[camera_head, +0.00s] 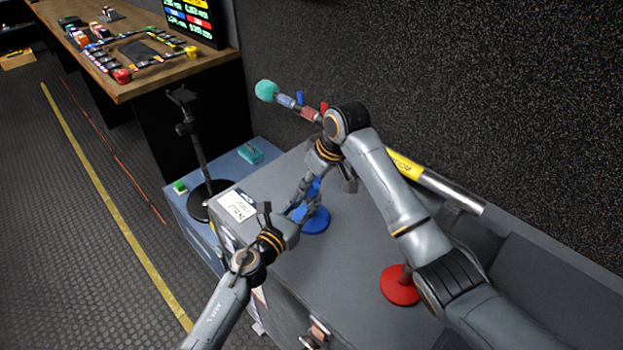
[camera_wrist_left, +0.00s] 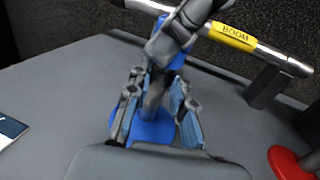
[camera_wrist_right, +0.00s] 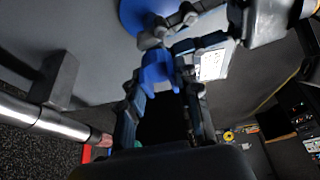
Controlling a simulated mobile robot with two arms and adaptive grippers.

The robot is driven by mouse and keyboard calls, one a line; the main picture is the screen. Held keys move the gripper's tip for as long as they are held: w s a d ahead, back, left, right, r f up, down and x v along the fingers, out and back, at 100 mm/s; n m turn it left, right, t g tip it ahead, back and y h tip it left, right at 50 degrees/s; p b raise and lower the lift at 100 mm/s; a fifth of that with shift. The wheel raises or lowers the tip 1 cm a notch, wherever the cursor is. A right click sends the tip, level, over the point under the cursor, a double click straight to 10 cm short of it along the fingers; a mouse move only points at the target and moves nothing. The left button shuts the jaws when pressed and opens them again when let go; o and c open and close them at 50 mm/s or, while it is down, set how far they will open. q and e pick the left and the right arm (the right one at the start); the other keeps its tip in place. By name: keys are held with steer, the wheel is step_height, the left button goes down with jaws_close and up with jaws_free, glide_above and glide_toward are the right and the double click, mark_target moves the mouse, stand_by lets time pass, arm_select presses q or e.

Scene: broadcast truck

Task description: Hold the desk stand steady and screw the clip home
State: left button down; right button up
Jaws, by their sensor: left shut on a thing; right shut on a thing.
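The blue desk stand's round base (camera_head: 316,222) rests flat on the grey case top; it also shows in the left wrist view (camera_wrist_left: 150,132). My left gripper (camera_head: 298,212) is low beside the base, its fingers shut on the stand. The blue clip (camera_wrist_right: 157,68) is at the top of the stand, between the fingers of my right gripper (camera_wrist_right: 160,85). My right gripper comes from above and is shut on the clip. The fingers hide most of the stem and the joint between clip and stand, so I cannot tell how far the clip is screwed.
A red stand (camera_head: 400,286) is to the right, partly behind my right arm. A boom pole with a yellow label (camera_head: 405,165) lies along the back. A white card (camera_head: 237,207) lies left of the blue base. A black floor-type stand (camera_head: 208,198) is further left.

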steer(key=shift+f, duration=0.2)
steer(key=shift+m, duration=0.6)
steer(key=m+h, duration=0.1)
steer(key=m, duration=0.2)
steer(key=m+t+h, duration=0.1)
steer(key=m, duration=0.1)
steer(key=shift+s+a+m, duration=0.1)
steer(key=shift+a+m, duration=0.05)
steer(key=shift+m, duration=0.25)
steer(key=m+h, duration=0.1)
steer(key=m, duration=0.3)
steer(key=shift+h, duration=0.4)
steer(key=shift+m+h, duration=0.4)
steer(key=shift+m, duration=0.8)
steer(key=o, duration=0.9)
